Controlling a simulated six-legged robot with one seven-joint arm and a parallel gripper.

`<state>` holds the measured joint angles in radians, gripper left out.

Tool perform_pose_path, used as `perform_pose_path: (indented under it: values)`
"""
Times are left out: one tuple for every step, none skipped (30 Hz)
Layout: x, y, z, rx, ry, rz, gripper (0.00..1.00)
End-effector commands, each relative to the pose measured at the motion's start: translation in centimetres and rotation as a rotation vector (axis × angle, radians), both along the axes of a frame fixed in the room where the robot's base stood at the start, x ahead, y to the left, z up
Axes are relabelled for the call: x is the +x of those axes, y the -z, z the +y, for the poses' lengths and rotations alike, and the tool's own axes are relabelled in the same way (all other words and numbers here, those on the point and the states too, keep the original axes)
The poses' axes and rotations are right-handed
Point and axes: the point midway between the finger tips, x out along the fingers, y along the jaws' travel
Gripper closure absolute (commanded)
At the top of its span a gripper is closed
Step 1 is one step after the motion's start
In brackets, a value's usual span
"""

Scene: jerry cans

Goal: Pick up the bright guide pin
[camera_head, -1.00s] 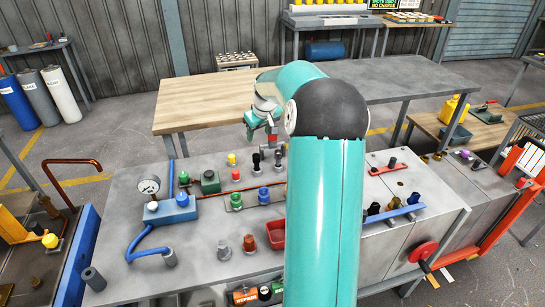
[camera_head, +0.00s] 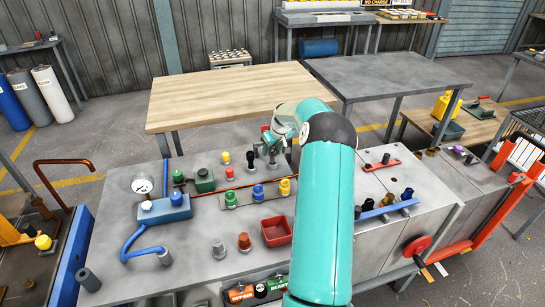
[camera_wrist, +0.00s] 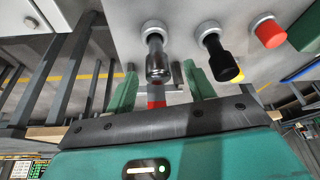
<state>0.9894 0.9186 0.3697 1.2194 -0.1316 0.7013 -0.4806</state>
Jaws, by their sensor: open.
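The bright guide pin (camera_wrist: 157,62) is a shiny metal peg in a round pale collar on the grey panel, seen in the wrist view. A black pin (camera_wrist: 218,58) of similar shape stands beside it, to the right. My gripper (camera_wrist: 160,72) is open, and its two green fingers lie on either side of the bright pin in the picture. Contact with the pin is not visible. In the head view my gripper (camera_head: 270,140) is just above the bright pin (camera_head: 272,157), which is small and partly hidden there. The black pin (camera_head: 250,158) is to its left.
A red knob (camera_wrist: 269,32) stands beyond the black pin. On the grey bench are a green knob (camera_head: 230,198), a blue knob (camera_head: 258,192), a yellow knob (camera_head: 285,187), a red bin (camera_head: 277,231) and a blue valve block (camera_head: 164,210). A wooden table (camera_head: 235,92) stands behind.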

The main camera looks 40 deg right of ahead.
Motion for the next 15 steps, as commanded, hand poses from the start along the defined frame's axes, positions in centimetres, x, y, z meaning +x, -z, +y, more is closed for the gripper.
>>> perform_pose_path:
  values:
    - [0.2,0.6,0.0,0.002,0.000,0.000,0.46]
    - [0.4,1.1,-0.1,0.002,0.000,0.000,0.46]
    - [0.6,1.7,-0.2,0.002,0.000,0.000,0.46]
    - [0.7,2.1,-0.3,0.002,0.000,0.000,0.46]
    - [0.9,2.6,-0.4,0.002,0.000,0.000,0.46]
    - [1.1,3.1,-0.5,0.001,0.001,0.000,0.46]
    - [1.3,3.5,-0.6,0.003,0.001,-0.001,0.46]
    - [1.3,3.9,-0.6,0.003,0.001,0.000,0.46]
    - [1.5,4.1,-0.7,0.002,0.001,0.000,0.46]
    - [1.5,4.3,-0.7,0.000,0.001,0.000,0.46]
    - [1.6,4.4,-0.7,0.000,0.001,-0.001,0.46]
    - [1.6,4.4,-0.7,0.000,0.001,-0.001,0.46]
    - [1.6,4.5,-0.7,0.000,0.001,-0.001,0.46]
    - [1.6,4.4,-0.7,0.000,0.001,-0.001,0.46]
    - [1.6,4.4,-0.7,0.000,0.001,-0.001,0.46]
